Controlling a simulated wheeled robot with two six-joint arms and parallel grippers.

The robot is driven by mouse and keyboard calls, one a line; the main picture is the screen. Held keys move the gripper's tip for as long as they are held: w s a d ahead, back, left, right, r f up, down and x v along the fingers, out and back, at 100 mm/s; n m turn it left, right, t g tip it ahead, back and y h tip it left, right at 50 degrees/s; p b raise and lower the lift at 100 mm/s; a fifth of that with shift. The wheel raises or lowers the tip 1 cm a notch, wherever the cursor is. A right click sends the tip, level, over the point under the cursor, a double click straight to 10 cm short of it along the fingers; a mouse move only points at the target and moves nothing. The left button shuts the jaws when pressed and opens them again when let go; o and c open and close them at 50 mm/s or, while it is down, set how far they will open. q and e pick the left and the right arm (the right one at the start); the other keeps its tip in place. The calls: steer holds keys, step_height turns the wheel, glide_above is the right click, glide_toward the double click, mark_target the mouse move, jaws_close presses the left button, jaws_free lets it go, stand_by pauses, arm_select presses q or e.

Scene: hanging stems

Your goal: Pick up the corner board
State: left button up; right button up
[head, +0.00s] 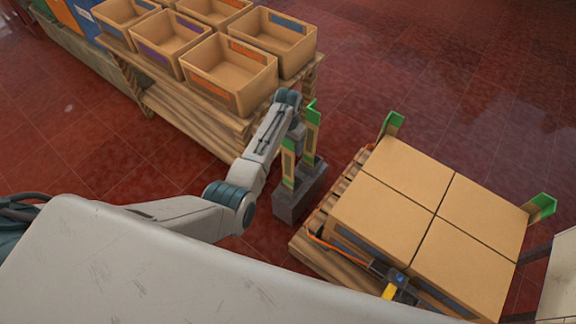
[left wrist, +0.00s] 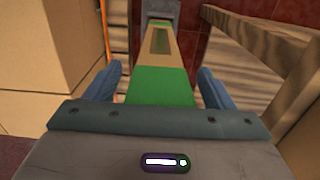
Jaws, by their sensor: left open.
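Two upright corner boards, tan with green ends, stand in a grey block holder (head: 287,207) on the floor: a nearer one (head: 288,168) and a farther one (head: 313,128). My left gripper (head: 297,140) points down among their tops, partly hidden. In the left wrist view, one corner board (left wrist: 162,85) lies between the two open blue-grey fingers, its green end close to the palm and its far end at the grey block. I cannot tell which of the two it is, nor see the fingers pressing on it. My right gripper is not in view.
A pallet (head: 335,268) with cardboard boxes (head: 405,175) is right of the holder, with green-topped corner boards at two corners (head: 391,124) (head: 541,206). An orange strap (head: 335,245) and a black-and-yellow tool (head: 390,281) are at its near side. A wooden table (head: 190,115) with open bins (head: 230,72) is behind.

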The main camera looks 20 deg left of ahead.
arm_select(q)
steer(key=c, duration=1.1)
